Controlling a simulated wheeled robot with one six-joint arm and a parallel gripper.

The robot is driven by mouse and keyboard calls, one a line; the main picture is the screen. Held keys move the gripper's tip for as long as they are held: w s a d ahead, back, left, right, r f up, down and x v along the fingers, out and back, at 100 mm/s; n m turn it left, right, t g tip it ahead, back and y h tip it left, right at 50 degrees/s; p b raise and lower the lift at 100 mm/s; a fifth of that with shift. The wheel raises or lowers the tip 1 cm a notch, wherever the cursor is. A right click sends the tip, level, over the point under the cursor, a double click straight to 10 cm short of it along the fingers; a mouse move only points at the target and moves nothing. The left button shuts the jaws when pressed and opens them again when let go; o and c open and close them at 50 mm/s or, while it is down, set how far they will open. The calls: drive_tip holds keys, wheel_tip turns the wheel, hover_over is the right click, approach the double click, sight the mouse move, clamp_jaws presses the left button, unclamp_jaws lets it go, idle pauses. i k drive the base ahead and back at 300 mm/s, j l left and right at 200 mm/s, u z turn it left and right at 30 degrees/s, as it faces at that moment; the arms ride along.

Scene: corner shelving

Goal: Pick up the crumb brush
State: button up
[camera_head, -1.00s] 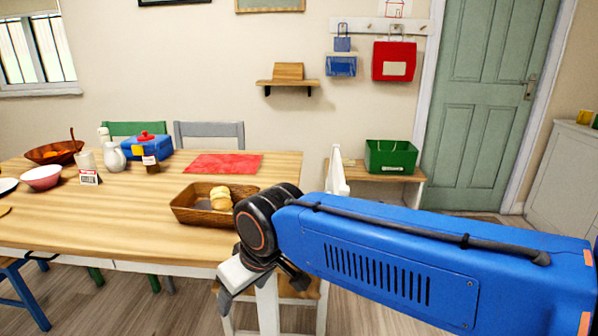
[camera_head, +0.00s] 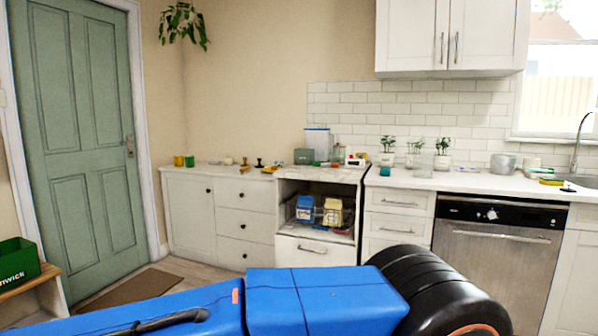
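I cannot make out the crumb brush for certain. Several small items stand on the white cabinet and counter along the back wall, too small to tell apart. Among them are a dark upright item (camera_head: 259,163) and a yellow item (camera_head: 270,169) on the low cabinet, and a yellow item (camera_head: 551,182) by the sink. My blue arm crosses the bottom of the view, and my gripper is out of the picture.
A green door (camera_head: 85,140) is at left, with a green box (camera_head: 18,262) on a bench beside it. An open compartment holds a blue container (camera_head: 305,208) and a yellow one (camera_head: 333,211). A dishwasher (camera_head: 495,262) and potted plants (camera_head: 442,160) are at right.

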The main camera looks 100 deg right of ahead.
sight(247, 169)
drive_tip(key=z, duration=1.45)
drive_tip(key=i+z, duration=0.1)
drive_tip(key=z, duration=1.4)
drive_tip(key=u, duration=3.2)
drive_tip(key=l+z, duration=0.1)
drive_tip(key=z, duration=3.1)
